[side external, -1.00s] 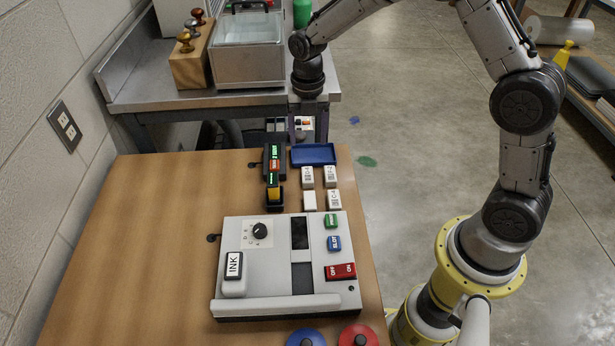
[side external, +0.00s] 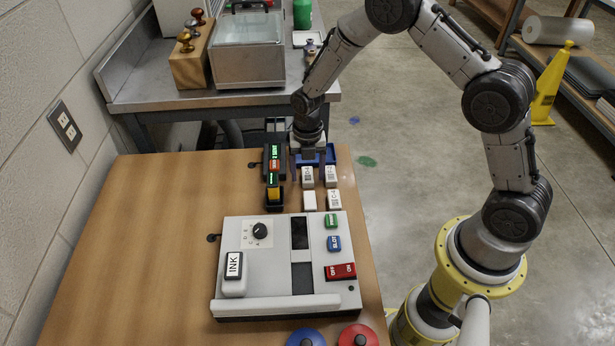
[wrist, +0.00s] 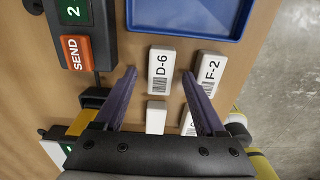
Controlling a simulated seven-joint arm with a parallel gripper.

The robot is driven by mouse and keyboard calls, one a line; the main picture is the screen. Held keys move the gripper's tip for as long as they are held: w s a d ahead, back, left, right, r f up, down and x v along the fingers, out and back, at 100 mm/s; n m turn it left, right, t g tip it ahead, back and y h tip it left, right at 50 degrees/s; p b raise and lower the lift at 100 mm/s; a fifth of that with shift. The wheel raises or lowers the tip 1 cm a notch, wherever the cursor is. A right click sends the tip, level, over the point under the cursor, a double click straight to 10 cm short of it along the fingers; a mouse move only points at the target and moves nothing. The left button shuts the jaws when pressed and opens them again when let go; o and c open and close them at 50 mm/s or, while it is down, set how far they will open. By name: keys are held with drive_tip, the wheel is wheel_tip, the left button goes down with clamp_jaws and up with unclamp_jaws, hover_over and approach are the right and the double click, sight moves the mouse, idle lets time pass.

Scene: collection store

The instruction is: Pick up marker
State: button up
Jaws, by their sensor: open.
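Several small white blocks lie on the wooden table, and I see no pen-like marker. The block labelled D-6 (wrist: 161,66) shows in the wrist view between my fingertips, and also in the side view (side external: 307,179). The F-2 block (wrist: 209,74) lies to its right, and a blank-topped white block (wrist: 156,117) lies below it. A C-labelled block (side external: 335,199) is partly hidden by a finger in the wrist view. My gripper (wrist: 158,72) is open, pointing down above the blocks, with a purple finger on each side of D-6 and nothing held.
A blue tray (wrist: 185,22) lies just beyond the blocks. A dark device with a SEND button (wrist: 74,54) stands close on the left. A grey-white machine (side external: 270,285) with a dial, switch and INK block stands in front. The table's left side is clear.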

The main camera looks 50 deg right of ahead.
clamp_jaws()
idle(0.4)
drive_tip(key=shift+r, duration=0.1)
